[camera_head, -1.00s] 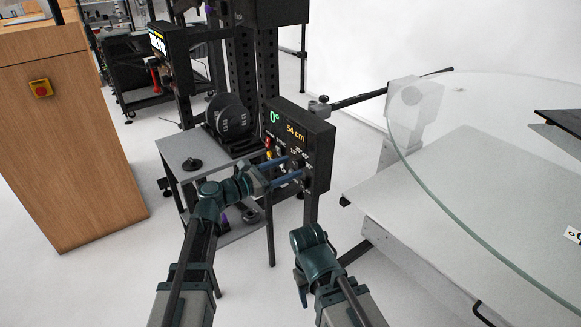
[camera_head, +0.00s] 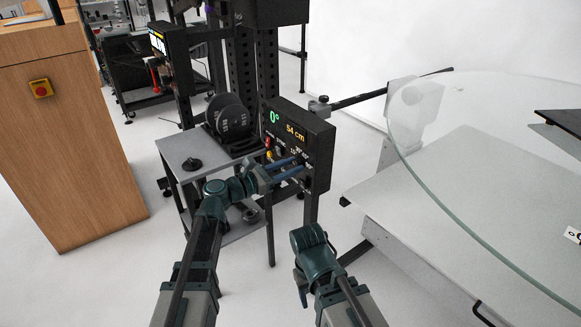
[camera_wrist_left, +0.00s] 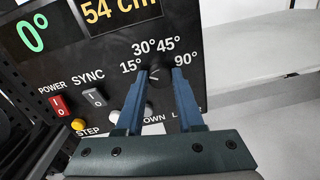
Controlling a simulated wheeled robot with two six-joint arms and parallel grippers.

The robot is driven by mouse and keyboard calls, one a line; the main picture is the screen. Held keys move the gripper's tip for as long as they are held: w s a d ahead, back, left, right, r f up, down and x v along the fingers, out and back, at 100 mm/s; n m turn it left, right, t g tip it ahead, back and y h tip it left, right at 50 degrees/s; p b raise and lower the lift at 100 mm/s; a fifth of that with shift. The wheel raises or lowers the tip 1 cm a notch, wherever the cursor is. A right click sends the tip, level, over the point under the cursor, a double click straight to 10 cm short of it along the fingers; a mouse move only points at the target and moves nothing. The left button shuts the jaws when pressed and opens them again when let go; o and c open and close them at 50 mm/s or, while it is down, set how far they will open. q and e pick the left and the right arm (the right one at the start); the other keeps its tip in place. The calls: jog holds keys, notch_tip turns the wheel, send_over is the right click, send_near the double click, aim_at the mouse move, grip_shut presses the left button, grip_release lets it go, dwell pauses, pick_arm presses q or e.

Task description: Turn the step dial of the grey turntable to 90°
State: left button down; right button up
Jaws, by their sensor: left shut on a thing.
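The grey turntable's black control panel (camera_head: 297,137) shows a green 0° and an orange 54 cm. In the left wrist view, the round black step dial (camera_wrist_left: 158,77) sits below the marks 15°, 30°, 45° and 90°. My left gripper (camera_wrist_left: 158,80) has its two blue fingers on either side of the dial, shut on it. In the head view the left gripper (camera_head: 296,165) reaches the lower right of the panel, and the fingers cover the dial. The dial's pointer is too dark to read. My right arm is folded low in the middle; its fingers do not show.
The large glass disc (camera_head: 470,190) fills the right side. A small grey table (camera_head: 190,148) stands left of the panel.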

pick_arm(q)
jog(key=m, duration=0.6)
jog(key=shift+s+m, duration=0.1)
jog(key=shift+m, duration=0.2)
jog(key=m, duration=0.9)
jog(key=m+y, duration=0.1)
jog(key=m, duration=0.9)
jog(key=shift+s+f+m+t, duration=0.1)
jog(key=shift+f+m+t, duration=0.1)
jog(key=shift+m+t, duration=0.1)
dwell(0.5)
jog(key=c, duration=0.5)
grip_release()
